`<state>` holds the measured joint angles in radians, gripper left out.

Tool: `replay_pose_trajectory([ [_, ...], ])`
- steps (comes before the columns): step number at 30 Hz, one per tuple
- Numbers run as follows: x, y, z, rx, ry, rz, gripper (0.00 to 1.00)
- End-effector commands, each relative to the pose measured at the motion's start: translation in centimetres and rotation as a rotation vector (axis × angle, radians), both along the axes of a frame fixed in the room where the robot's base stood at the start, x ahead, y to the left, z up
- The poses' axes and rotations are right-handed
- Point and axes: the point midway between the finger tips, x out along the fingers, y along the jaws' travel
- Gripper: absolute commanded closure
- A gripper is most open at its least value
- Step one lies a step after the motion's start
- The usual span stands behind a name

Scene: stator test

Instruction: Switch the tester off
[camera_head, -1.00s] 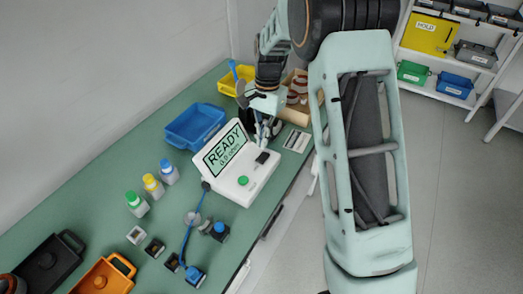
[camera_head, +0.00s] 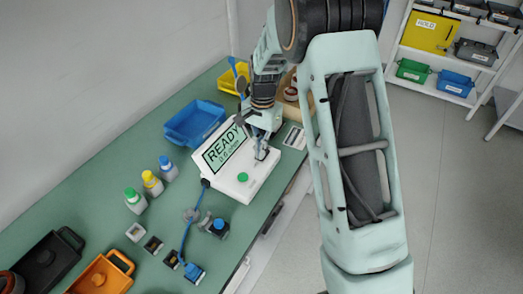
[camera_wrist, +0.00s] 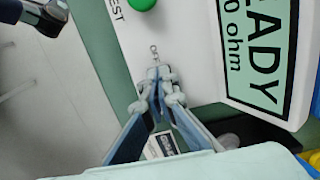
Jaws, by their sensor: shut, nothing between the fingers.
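The tester (camera_head: 232,188) is a white box on the green bench with a tilted, lit screen (camera_head: 224,148) that reads READY and an ohm value. A green button (camera_head: 242,177) is on its top, and shows at the upper edge of the wrist view (camera_wrist: 142,4). My gripper (camera_head: 261,156) is shut and empty, pointing down at the tester's top, right of the screen. In the wrist view its fingertips (camera_wrist: 157,78) meet over the white top. The dark switch is hidden behind the fingers. I cannot tell whether the fingers touch it.
A blue bin (camera_head: 195,124) and several capped bottles (camera_head: 152,183) stand left of the tester. A cable with a blue connector (camera_head: 194,273) and small blocks lie in front. A yellow bin (camera_head: 232,78) and a cardboard box (camera_head: 291,108) are behind. The bench edge is close on the right.

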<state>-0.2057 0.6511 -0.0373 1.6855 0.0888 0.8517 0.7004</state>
Motion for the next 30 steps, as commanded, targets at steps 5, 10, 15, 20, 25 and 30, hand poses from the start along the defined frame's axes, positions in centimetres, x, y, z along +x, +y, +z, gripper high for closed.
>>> replay_pose_trajectory([
  [5, -0.3, 0.0, -0.5, -0.002, 0.008, -0.001, 1.0],
  [10, -0.2, -0.2, -0.5, -0.003, 0.01, -0.001, 1.0],
  [15, 0.5, -0.6, -0.4, -0.004, 0.007, -0.002, 1.0],
  [20, 1.1, -1.1, -0.3, -0.005, 0.006, -0.003, 1.0],
  [25, 1.1, -1.2, -0.3, -0.005, 0.006, -0.003, 1.0],
  [30, 1.2, -1.2, -0.1, -0.005, 0.004, -0.003, 1.0],
])
